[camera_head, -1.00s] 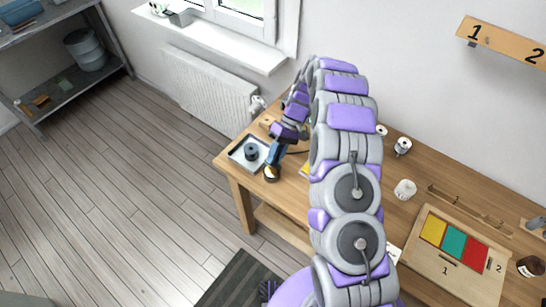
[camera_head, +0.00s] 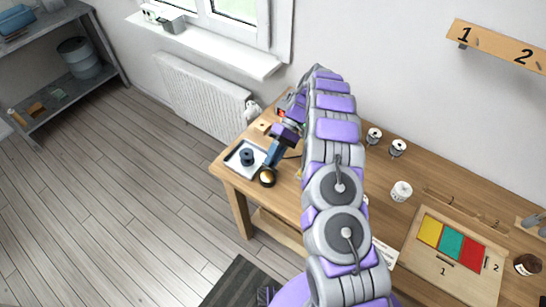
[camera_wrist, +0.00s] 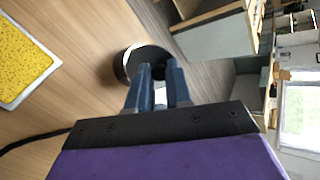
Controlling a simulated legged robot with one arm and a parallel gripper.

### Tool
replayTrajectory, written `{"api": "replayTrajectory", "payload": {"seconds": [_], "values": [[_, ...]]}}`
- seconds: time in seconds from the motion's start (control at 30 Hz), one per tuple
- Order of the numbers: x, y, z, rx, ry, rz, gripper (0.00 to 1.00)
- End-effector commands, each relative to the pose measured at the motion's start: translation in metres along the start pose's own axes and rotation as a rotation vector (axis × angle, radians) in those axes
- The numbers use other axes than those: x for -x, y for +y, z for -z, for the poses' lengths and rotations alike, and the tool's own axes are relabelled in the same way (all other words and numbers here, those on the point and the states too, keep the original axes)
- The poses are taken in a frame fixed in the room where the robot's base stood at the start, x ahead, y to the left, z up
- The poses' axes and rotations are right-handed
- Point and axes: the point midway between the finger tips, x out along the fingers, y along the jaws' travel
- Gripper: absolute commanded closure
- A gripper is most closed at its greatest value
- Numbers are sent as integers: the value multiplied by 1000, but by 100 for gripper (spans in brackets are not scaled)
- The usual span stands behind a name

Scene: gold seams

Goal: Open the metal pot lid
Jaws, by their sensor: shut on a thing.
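A small round dark pot with a brass-coloured top (camera_head: 267,177) stands near the front left edge of the wooden table. In the wrist view a round dark and shiny metal piece (camera_wrist: 128,62) sits at the fingertips; whether it is the lid or the whole pot is unclear. My gripper (camera_head: 269,163) reaches down to the pot from behind. Its blue fingers (camera_wrist: 158,70) are shut on a dark part at the top, most likely the lid's knob, which they largely hide. I cannot tell whether the lid is raised.
A yellow sponge-like pad (camera_wrist: 22,58) lies on the table (camera_head: 400,212). White cans (camera_head: 401,191) and a board with coloured squares (camera_head: 430,268) are to the right. The floor at left is clear.

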Motion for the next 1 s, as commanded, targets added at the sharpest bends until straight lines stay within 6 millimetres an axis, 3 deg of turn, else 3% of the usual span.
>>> {"api": "replayTrajectory", "payload": {"seconds": [0.07, 0.1, 0.37, 0.67, 0.9, 1.0], "values": [[0, 1, 1, -1, 4, -3, 100], [0, 1, 1, -1, 4, -3, 79], [0, 0, 0, 0, 3, -3, 55], [2, -3, -2, 1, 2, -2, 55], [23, -30, -13, 1, 5, -3, 55], [15, -28, -21, -3, 3, 1, 55]]}}
